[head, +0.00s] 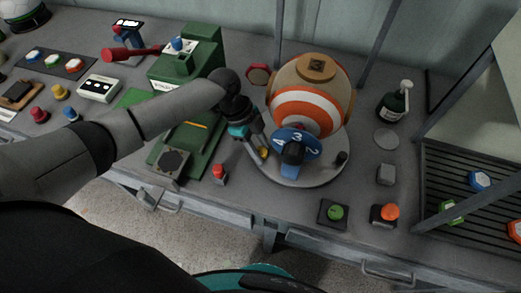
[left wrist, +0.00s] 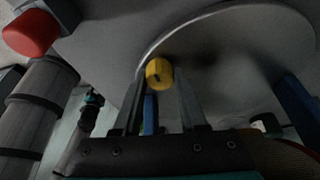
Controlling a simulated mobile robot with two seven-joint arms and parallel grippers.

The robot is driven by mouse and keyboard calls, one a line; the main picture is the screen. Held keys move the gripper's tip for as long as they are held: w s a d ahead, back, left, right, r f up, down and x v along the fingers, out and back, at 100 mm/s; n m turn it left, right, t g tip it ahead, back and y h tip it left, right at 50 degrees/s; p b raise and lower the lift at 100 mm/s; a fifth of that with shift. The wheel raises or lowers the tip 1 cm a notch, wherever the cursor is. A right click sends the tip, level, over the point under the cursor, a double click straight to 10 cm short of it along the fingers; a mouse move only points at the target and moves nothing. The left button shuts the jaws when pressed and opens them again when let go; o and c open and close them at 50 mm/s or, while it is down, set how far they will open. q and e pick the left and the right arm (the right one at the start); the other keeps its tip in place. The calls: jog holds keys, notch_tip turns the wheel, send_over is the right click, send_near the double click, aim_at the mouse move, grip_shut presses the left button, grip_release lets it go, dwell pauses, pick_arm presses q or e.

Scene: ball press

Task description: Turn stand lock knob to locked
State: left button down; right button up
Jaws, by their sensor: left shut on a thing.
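The stand is a round grey plate (head: 310,174) bearing a large tan ball (head: 330,72) with orange and white bands. A small yellow knob (head: 264,153) is at the stand's left edge; the left wrist view shows it up close (left wrist: 159,72) with a dark mark on its face. My left gripper (head: 259,145) is at the stand's left edge, its fingers (left wrist: 160,84) shut on the yellow knob. Whether the mark means locked or unlocked cannot be told. My right gripper is out of view.
A green press (head: 190,70) is left of the stand. A red-capped piece (head: 219,172) is close to my left gripper. Green (head: 335,212) and orange (head: 390,211) buttons are near the front edge. A dark bottle (head: 393,104) stands right.

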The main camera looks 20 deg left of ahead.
pick_arm(q)
jog(key=shift+m+g, duration=0.3)
jog(key=shift+m, duration=0.3)
jog(key=shift+b, duration=0.3)
jog(key=shift+c, duration=2.3)
grip_release()
